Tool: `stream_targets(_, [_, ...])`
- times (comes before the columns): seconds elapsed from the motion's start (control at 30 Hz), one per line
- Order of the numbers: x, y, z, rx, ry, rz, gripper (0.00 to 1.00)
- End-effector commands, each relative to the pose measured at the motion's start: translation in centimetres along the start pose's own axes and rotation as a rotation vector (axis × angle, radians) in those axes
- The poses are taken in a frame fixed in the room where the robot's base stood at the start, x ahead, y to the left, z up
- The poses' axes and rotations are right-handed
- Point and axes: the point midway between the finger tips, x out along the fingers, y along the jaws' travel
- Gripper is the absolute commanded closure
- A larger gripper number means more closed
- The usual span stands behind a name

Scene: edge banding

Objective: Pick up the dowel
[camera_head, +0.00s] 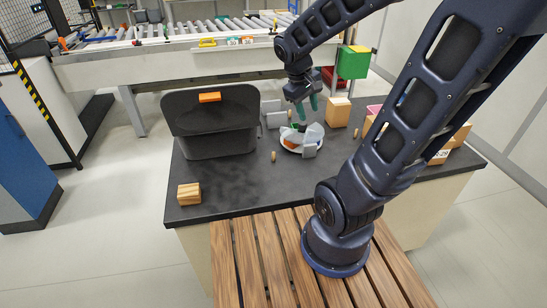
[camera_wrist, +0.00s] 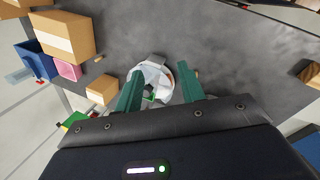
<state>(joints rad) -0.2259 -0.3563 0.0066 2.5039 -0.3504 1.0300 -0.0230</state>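Several small tan dowels lie on the dark tabletop (camera_head: 235,188). One dowel (camera_head: 273,156) is left of a round white dish, another dowel (camera_head: 357,132) is to its right, and one more small tan piece shows behind the dish. My gripper (camera_head: 307,117) is above the dish (camera_head: 290,146), its two green fingers pointing down. In the wrist view the fingers are apart with nothing gripped, and the dish (camera_wrist: 163,68) shows between and beyond them. A dowel (camera_wrist: 98,58) lies left of the fingers there; another tan piece (camera_wrist: 196,72) is partly hidden beside the right finger.
A dark open-lidded bin (camera_head: 218,143) stands left of the dish. A striped wood block (camera_head: 189,193) is at the front left corner. Tan boxes (camera_head: 338,113) and a green box (camera_head: 353,63) stand behind and right. The front middle of the tabletop is clear.

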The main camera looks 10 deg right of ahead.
Motion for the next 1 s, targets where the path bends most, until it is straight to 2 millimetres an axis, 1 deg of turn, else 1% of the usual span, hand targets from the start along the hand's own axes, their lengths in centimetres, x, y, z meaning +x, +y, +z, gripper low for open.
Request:
stream_targets(0.1, [1.6, -0.6, -1.4, -0.109, -0.071, 0.047, 0.61])
stream_targets(0.33, [4.5, -1.7, -4.1, -0.318, -0.190, 0.147, 0.61])
stream_targets(0.57, [7.4, -3.3, -6.8, -0.533, -0.298, 0.255, 0.61])
stream_targets(0.77, [9.9, -5.2, -9.2, -0.723, -0.381, 0.355, 0.61])
stream_targets(1.0, [12.9, -7.8, -11.8, -0.939, -0.464, 0.473, 0.61])
